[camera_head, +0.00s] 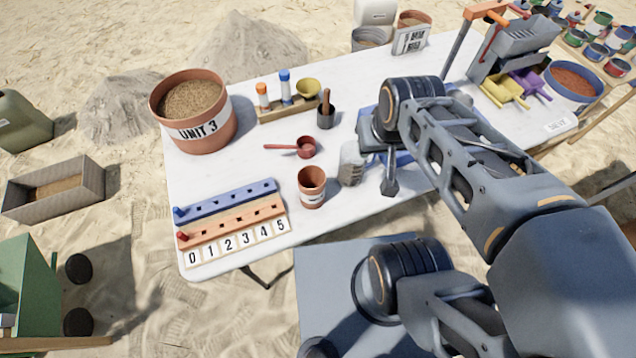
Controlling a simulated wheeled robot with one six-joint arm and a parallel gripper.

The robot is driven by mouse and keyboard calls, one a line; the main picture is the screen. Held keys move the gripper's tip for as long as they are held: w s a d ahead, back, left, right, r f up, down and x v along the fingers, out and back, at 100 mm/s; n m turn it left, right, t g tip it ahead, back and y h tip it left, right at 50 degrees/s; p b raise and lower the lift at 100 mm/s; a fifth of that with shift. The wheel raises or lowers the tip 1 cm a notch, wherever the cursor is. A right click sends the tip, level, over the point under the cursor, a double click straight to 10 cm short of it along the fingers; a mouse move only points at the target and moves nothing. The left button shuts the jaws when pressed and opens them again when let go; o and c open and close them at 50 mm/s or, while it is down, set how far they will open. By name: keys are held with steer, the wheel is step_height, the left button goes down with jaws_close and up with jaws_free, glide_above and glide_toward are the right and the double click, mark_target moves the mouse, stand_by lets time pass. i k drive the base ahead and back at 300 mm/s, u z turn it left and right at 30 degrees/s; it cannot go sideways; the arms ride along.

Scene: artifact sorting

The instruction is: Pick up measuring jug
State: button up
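A terracotta cup (312,190) with a white label band stands upright near the front edge of the white table (240,165). My gripper (388,182) hangs over the table, right of the cup and the pale object, pointing down. My wrist hides part of it and I cannot tell whether its fingers are open.
A red scoop (305,147) lies behind the cup. A large "UNIT 3" pot (205,135) stands at left. A numbered peg rack (235,235) is at front left. A bottle rack (290,108) stands behind. Blue material (405,158) lies under my arm. Yellow and purple scoops (505,90) lie right.

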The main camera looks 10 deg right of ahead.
mark_target(351, 168)
steer(key=u, duration=1.7)
steer(key=k, duration=0.95)
steer(key=z, duration=0.8)
steer(key=i, duration=0.5)
